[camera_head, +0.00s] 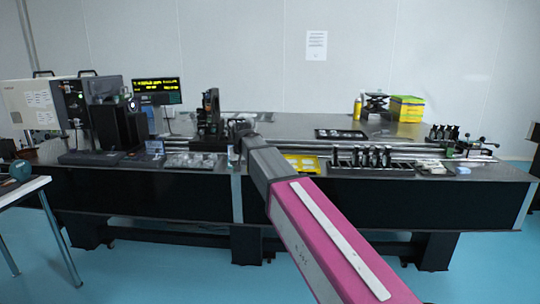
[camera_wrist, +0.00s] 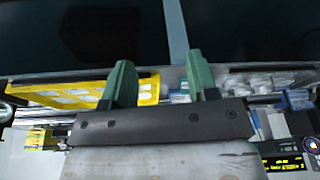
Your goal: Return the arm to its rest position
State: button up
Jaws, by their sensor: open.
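My arm (camera_head: 315,235), with a pink link and a grey forearm, stretches from the lower right of the head view up toward the optical table (camera_head: 160,195). Its far end is near the table's front edge, mostly hidden behind the forearm. In the wrist view my gripper (camera_wrist: 158,65) shows two green fingers standing well apart, with nothing held between them. The wrist view looks upside down, with the table's dark front at the top. A yellow tray (camera_wrist: 72,95) lies left of the fingers there; I cannot tell the exact gap to it.
The yellow tray (camera_head: 302,164) and a dark rack of optic mounts (camera_head: 345,170) lie right of the arm's end. A tall mount (camera_head: 210,117), a lit display (camera_head: 156,91) and a clear tray (camera_head: 190,161) stand to its left. Open blue floor (camera_head: 150,270) lies in front.

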jog(key=s+d+f+g, duration=0.1)
jog(key=s+d+f, duration=0.3)
jog(key=d+f, duration=0.45)
jog(key=s+d+f+g, duration=0.1)
jog(key=s+d+f, duration=0.2)
jog(key=d+f, duration=0.55)
jog(key=s+d+f+m+g, duration=0.1)
jog(key=s+d+f, duration=1.2)
jog(key=s+f, duration=0.1)
jog(key=shift+d+m+h, duration=0.15)
jog(key=shift+m+h, duration=0.15)
jog(key=shift+h, duration=0.1)
